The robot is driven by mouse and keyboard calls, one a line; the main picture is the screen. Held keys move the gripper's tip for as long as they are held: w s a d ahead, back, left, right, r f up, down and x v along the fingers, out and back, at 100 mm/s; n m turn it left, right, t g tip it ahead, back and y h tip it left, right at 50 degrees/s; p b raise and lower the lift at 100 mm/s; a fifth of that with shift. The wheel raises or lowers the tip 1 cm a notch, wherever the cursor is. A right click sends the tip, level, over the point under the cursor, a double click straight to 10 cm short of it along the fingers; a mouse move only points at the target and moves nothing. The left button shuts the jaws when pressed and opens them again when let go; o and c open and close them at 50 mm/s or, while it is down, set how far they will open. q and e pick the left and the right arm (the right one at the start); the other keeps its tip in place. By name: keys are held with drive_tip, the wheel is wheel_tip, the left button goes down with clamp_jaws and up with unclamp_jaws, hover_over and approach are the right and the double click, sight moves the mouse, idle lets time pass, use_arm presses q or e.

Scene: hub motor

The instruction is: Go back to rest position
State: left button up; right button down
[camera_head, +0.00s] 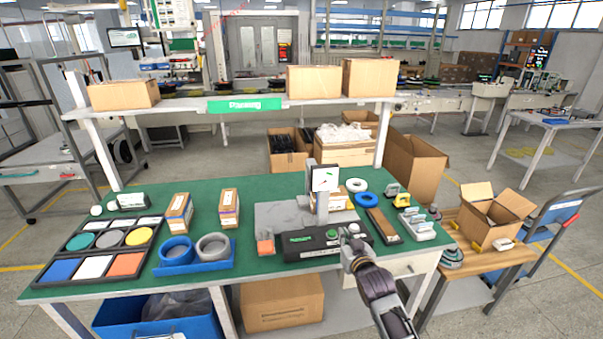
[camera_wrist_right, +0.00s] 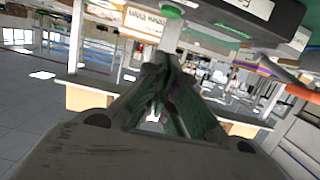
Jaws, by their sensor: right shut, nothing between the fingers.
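My right gripper (camera_head: 350,236) is at the front edge of the green-topped bench (camera_head: 140,274), in front of the right end of a black box with a green label (camera_head: 312,242). In the right wrist view my right gripper (camera_wrist_right: 155,95) points ahead with its fingers together and nothing between them. The dark box with a green patch (camera_wrist_right: 245,20) hangs close across the top of that view. Whether the gripper touches the box cannot be told. My left gripper does not show in either view.
A grey fixture with a white head (camera_head: 325,180) stands behind the black box. A blue tray with rings (camera_head: 195,262) and a sorting tray (camera_head: 98,250) lie at left. A brown block (camera_head: 383,224) lies at right. A wooden side table (camera_head: 492,262) holds an open carton (camera_head: 490,215).

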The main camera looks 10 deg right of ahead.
drive_tip(key=s+f+n+g, duration=0.1)
drive_tip(key=s+f+g, duration=0.3)
drive_tip(key=f, duration=1.2)
drive_tip(key=s+f+g, duration=0.2)
drive_tip(key=s+f, duration=0.3)
drive_tip(key=f, duration=1.2)
drive_tip(key=s+d+f+g, duration=0.2)
drive_tip(key=s+f+g, duration=0.1)
drive_tip(key=s+f, duration=1.3)
drive_tip(key=s+d+f+g, duration=0.1)
drive_tip(key=s+f, duration=0.4)
drive_tip(key=s, duration=0.5)
drive_tip(key=s+d+f+g, duration=0.2)
drive_tip(key=s+f, duration=0.3)
drive_tip(key=s, duration=0.5)
drive_tip(key=s+d+f+n+g, duration=0.1)
drive_tip(key=s+f, duration=0.4)
drive_tip(key=s, duration=0.5)
drive_tip(key=shift+d+g+h, duration=0.25)
drive_tip(key=shift+g+h, duration=0.15)
drive_tip(key=shift+g, duration=0.2)
